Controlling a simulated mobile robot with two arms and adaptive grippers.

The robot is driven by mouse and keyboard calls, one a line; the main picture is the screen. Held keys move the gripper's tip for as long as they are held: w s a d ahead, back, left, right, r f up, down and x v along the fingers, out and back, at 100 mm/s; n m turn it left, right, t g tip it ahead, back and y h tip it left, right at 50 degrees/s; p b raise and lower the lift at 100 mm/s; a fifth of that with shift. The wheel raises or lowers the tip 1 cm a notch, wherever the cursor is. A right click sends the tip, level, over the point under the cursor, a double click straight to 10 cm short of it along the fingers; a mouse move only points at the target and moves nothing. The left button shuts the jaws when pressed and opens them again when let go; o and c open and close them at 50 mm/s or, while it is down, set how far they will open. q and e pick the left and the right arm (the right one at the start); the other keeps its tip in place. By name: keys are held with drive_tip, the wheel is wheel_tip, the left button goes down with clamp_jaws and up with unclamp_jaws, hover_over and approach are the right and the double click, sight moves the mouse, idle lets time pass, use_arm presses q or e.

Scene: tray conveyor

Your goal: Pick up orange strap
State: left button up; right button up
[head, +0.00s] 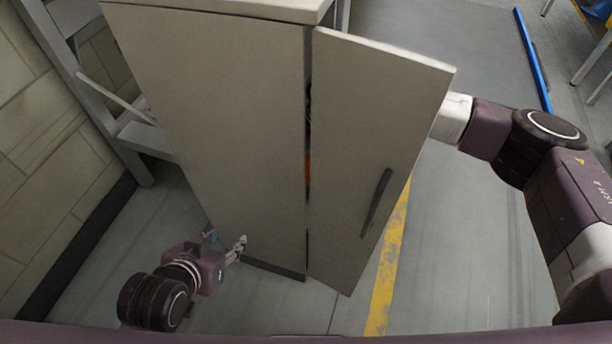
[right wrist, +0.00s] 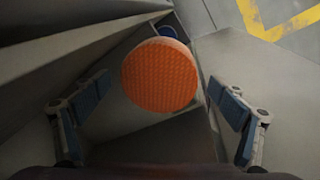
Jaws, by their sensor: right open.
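The orange strap (right wrist: 160,76) shows in the right wrist view as a round, textured orange roll inside the cabinet. In the head view only a thin orange sliver (head: 307,172) shows through the gap beside the cabinet door. My right gripper (right wrist: 158,90) is open, with one finger on each side of the strap in the picture. I cannot tell how far the strap is from the fingers. In the head view the right gripper is hidden behind the door. My left gripper (head: 232,247) is low in front of the cabinet; its opening is unclear.
The grey cabinet (head: 222,130) stands in the middle, its door (head: 370,130) with a dark handle partly open. My right arm goes behind the door. A yellow floor line (head: 388,270) runs at right; a wall (head: 45,160) stands left.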

drive_tip(key=shift+f, duration=0.1)
drive_tip(key=c, duration=1.5)
